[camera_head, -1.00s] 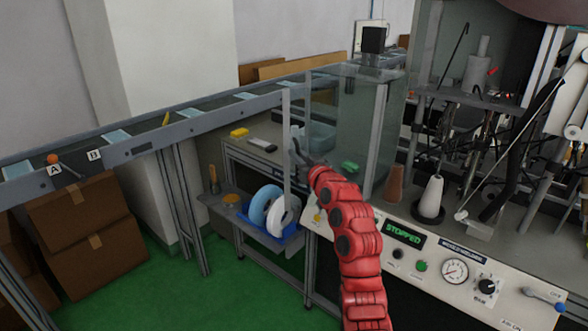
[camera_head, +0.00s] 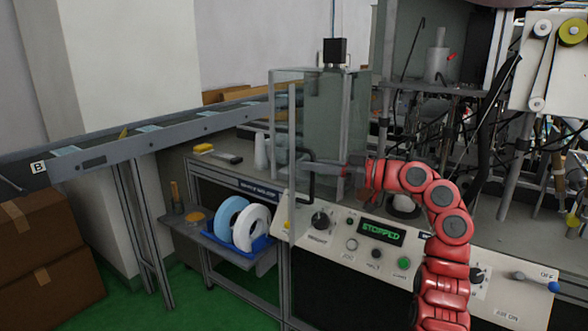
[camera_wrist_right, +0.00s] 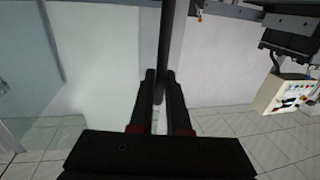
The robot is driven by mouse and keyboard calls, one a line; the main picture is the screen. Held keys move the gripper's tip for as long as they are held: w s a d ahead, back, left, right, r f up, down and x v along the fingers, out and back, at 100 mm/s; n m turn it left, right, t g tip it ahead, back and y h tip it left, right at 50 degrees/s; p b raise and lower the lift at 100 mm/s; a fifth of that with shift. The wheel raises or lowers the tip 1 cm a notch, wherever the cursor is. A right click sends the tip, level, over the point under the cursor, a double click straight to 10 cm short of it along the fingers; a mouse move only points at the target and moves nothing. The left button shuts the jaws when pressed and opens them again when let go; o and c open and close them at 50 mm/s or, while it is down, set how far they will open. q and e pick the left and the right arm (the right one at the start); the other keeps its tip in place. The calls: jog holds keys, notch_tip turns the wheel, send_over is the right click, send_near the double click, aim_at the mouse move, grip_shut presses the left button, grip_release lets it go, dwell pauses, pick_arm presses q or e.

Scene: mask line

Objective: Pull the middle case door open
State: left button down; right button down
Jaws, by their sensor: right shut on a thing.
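The clear case (camera_head: 345,110) stands on the bench behind the control panel, with a black block on top. A clear door panel (camera_head: 281,115) with a grey upright edge is at its left front. The door has a dark bar handle (camera_head: 311,190). My right gripper (camera_head: 308,166) reaches in from the right and is shut on this handle. In the right wrist view the dark upright bar (camera_wrist_right: 167,45) runs between the closed fingers (camera_wrist_right: 160,95). How far the door stands open is hard to tell through the glass. My left gripper is not in view.
The sloped control panel (camera_head: 335,250) with knobs and a STOPPED display lies just below my right arm. A side shelf (camera_head: 225,252) holds blue and white rolls. A conveyor (camera_head: 120,150) runs at the left. Machinery crowds the right. Green floor is free at lower left.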

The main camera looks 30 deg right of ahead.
jog(key=shift+v, duration=1.45)
jog(key=c, duration=0.9)
grip_release()
jog(key=shift+w, duration=0.1)
jog(key=p+v, duration=0.1)
jog(key=v, duration=1.6)
jog(key=shift+d, duration=0.2)
